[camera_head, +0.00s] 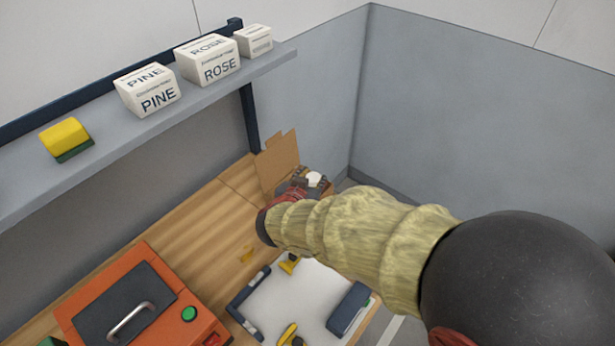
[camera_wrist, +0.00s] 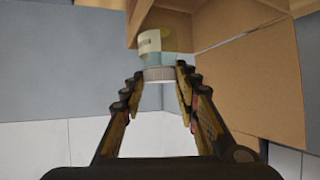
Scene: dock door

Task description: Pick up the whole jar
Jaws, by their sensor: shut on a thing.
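The jar (camera_wrist: 152,50) has a clear bluish body with a pale label and a ribbed grey-white lid (camera_wrist: 158,74). It sits between the fingertips of my gripper (camera_wrist: 161,80) in the wrist view, with the fingers shut on it near the lid. In the head view my gripper (camera_head: 301,185) is at the far right end of the wooden bench, by the cardboard box. A small white round patch (camera_head: 314,179) shows between its fingers, probably the lid. The rest of the jar is hidden there.
An open cardboard box (camera_head: 277,160) is close beside my gripper; its flap (camera_wrist: 250,75) also shows in the wrist view. A shelf (camera_head: 110,150) holds white PINE and ROSE boxes. An orange case (camera_head: 75,315) and a white board (camera_head: 295,305) lie nearer.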

